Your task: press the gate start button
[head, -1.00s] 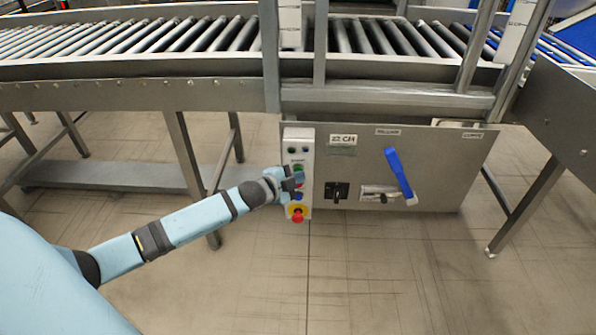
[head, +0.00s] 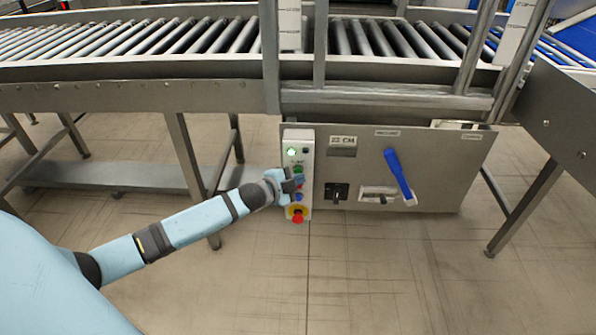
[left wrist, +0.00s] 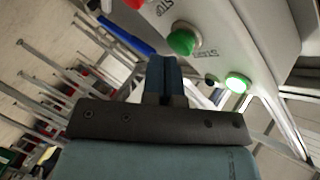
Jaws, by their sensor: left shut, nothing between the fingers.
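The control box (head: 306,138) is a narrow pale panel on the front of the grey cabinet. Its green button (head: 298,169) shows just above my left gripper (head: 297,180), and also in the left wrist view (left wrist: 184,40). A green lamp (head: 291,152) at the top of the box is lit; it glows in the left wrist view (left wrist: 237,83) too. My left gripper is shut and empty, and its fingertips (left wrist: 164,62) appear a little apart from the green button. Its fingers partly cover the middle of the box. My right gripper is out of view.
A red stop knob on a yellow base (head: 297,215) sits low on the box. To the right, the cabinet (head: 440,165) carries a black switch (head: 337,192) and a blue-handled lever (head: 398,172). The roller conveyor (head: 150,70) runs above. The floor in front is clear.

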